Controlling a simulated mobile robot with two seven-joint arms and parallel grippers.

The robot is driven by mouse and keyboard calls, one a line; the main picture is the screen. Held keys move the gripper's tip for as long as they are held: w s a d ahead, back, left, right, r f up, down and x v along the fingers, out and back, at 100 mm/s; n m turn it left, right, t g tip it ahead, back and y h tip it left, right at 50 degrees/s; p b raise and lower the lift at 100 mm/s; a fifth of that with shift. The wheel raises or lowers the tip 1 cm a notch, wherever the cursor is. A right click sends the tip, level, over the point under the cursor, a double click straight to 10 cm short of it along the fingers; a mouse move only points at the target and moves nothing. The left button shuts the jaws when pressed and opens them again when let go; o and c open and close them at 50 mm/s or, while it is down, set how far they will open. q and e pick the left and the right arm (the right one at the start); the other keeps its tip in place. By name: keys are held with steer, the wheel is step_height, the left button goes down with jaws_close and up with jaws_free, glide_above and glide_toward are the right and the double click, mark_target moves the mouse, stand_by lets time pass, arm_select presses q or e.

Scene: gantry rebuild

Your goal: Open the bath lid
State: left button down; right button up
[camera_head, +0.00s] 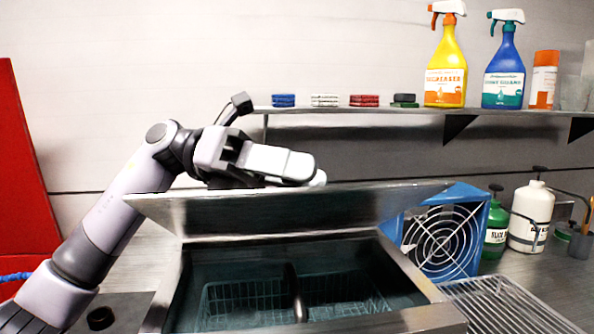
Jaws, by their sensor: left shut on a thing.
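The bath lid (290,209) is a flat steel panel, raised and tilted at the back of the open bath (408,268). Inside the bath are wire mesh baskets (245,301) with a dark upright handle between them. My left gripper (268,165) is at the lid's raised upper edge and shut on the lid. Its fingertips are partly hidden by the lid. My right gripper is not in view.
A blue fan (445,240) stands right of the bath, close to the lid's right end. A wire rack (505,305) lies in front of it. Bottles (530,218) stand farther right. A wall shelf (400,108) holds spray bottles above. A red panel (22,170) is at left.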

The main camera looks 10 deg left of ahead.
arm_select(q)
steer(key=c, duration=0.8)
jaws_free()
steer(key=shift+o, duration=0.2)
steer(key=shift+a, duration=0.1)
steer(key=shift+b+v, duration=0.35)
steer(key=shift+v, duration=3.2)
steer(key=shift+c, duration=0.2)
